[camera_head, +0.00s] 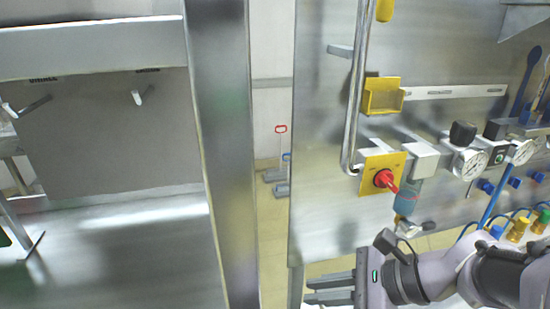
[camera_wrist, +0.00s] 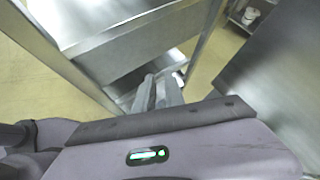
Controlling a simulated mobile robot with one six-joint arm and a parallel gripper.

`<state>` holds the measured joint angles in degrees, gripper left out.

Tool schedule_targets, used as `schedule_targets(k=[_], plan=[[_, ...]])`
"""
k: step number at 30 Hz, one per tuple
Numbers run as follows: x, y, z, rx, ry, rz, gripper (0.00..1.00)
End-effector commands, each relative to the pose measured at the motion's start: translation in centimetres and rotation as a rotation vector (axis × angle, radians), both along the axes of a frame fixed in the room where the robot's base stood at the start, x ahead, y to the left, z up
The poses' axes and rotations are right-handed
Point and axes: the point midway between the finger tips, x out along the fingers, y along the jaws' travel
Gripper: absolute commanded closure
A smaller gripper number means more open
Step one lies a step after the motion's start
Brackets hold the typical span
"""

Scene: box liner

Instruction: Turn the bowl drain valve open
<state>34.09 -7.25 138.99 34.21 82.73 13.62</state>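A small valve with a grey lever (camera_head: 415,227) sits under a bluish filter bowl (camera_head: 408,197) on the steel panel, in the head view. It looks like the bowl drain valve, but it is small and I cannot tell its setting. My gripper (camera_head: 312,290) is low in the head view, below and left of the valve, apart from it, with its fingers pointing left. In the wrist view the fingers (camera_wrist: 158,92) lie close together with nothing seen between them. The valve does not show clearly in the wrist view.
A red knob (camera_head: 385,179) on a yellow plate is left of the bowl. Gauges (camera_head: 470,163), blue fittings and hoses are to the right. A vertical pipe (camera_head: 354,90) runs down the panel. A steel post (camera_head: 222,150) and bench (camera_head: 110,255) are at left.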

Motion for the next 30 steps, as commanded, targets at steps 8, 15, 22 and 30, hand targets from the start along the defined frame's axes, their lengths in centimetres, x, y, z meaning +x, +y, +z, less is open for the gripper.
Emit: schedule_targets(k=[8, 15, 22, 30], plan=[[6.6, -21.8, 8.9, -0.984, -0.804, 0.873, 1.00], [6.7, -31.1, 11.9, -1.344, -0.958, 1.397, 1.00], [8.5, -30.7, 8.7, -1.351, -0.965, 1.419, 1.00], [11.2, -29.9, 4.7, -1.350, -0.965, 1.416, 1.00]])
